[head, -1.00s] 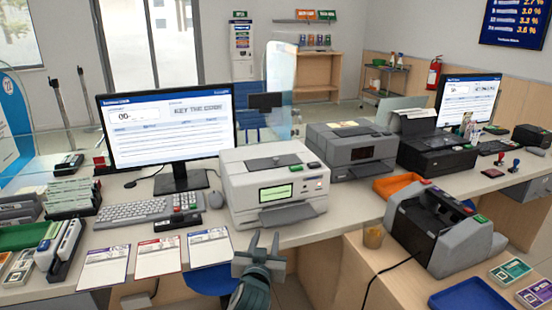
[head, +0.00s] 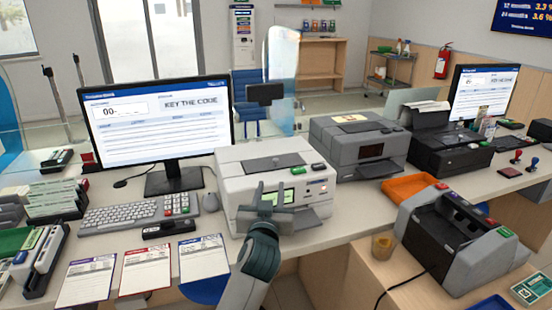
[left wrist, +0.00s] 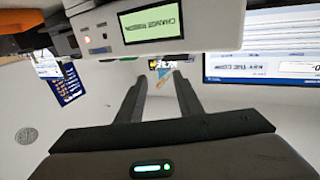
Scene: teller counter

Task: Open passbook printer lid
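The white passbook printer (head: 235,180) stands on the counter in the middle of the head view. Its dark lid panel (head: 274,162) lies flat on top and looks closed. My left gripper (head: 269,194) is in front of the printer's front face and covers part of its green display. In the left wrist view, which is upside down, the fingers of my left gripper (left wrist: 157,80) are apart with nothing between them. The printer's lit display (left wrist: 152,24) shows there at the top, beyond the fingertips. I cannot tell whether they touch the printer. My right gripper is not in view.
A monitor (head: 160,125) and keyboard (head: 125,214) stand left of the printer, with paper forms (head: 145,268) in front. A grey printer (head: 358,150) stands to the right. An orange tray (head: 408,187) and a grey counting machine (head: 455,240) are further right.

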